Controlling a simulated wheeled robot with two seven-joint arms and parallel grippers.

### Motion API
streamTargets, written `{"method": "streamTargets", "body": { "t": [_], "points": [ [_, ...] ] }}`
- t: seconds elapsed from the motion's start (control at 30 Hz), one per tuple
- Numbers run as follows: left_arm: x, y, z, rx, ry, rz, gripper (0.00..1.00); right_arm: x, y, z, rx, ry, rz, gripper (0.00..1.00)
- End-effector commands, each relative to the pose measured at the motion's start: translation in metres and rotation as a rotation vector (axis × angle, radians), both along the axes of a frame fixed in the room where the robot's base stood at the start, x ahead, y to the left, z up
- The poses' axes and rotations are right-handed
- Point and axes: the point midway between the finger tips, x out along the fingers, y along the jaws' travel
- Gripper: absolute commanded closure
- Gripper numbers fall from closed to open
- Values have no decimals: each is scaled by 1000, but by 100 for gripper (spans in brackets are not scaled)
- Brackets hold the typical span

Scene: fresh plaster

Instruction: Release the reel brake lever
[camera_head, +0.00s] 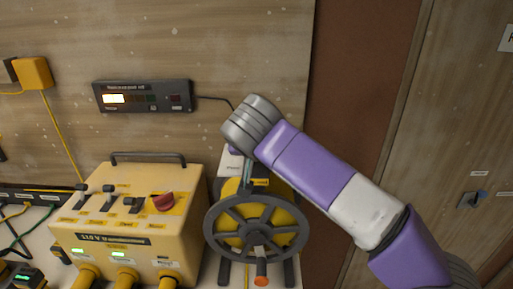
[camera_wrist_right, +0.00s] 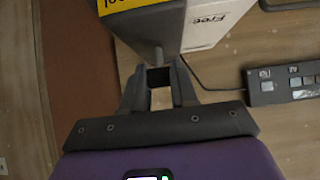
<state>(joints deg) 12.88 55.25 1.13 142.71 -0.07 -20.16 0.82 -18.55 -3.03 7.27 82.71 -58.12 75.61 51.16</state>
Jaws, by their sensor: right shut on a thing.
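The cable reel (camera_head: 232,188) is yellow, with a dark spoked handwheel and an orange-tipped crank, right of the yellow power box in the head view. My left gripper is not in view.
The yellow power box (camera_head: 120,238) with switches, a red knob and plugs stands left of the reel. A dark display panel (camera_head: 143,96) with a lit screen is on the wooden wall, its cable running towards the reel. A wooden door panel is at the right.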

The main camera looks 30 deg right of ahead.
Motion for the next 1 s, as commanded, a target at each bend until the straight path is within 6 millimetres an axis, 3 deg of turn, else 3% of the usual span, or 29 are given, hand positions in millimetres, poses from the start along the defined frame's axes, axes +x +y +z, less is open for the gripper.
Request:
{"method": "streamTargets", "body": {
  "t": [0.07, 0.1, 0.27, 0.63, 1.0],
  "points": [
    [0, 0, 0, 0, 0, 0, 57, 0, 0, -1, 0, 4, 0, 100],
    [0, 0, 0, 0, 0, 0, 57, 0, 0, -1, 0, 4, 0, 71],
    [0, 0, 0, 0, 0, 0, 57, 0, 0, -1, 0, 2, 0, 47],
    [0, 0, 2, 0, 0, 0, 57, -5, 3, 5, 0, 1, 1, 47],
    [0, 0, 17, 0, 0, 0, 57, -42, 26, 42, -1, 0, 1, 47]
  ]
}}
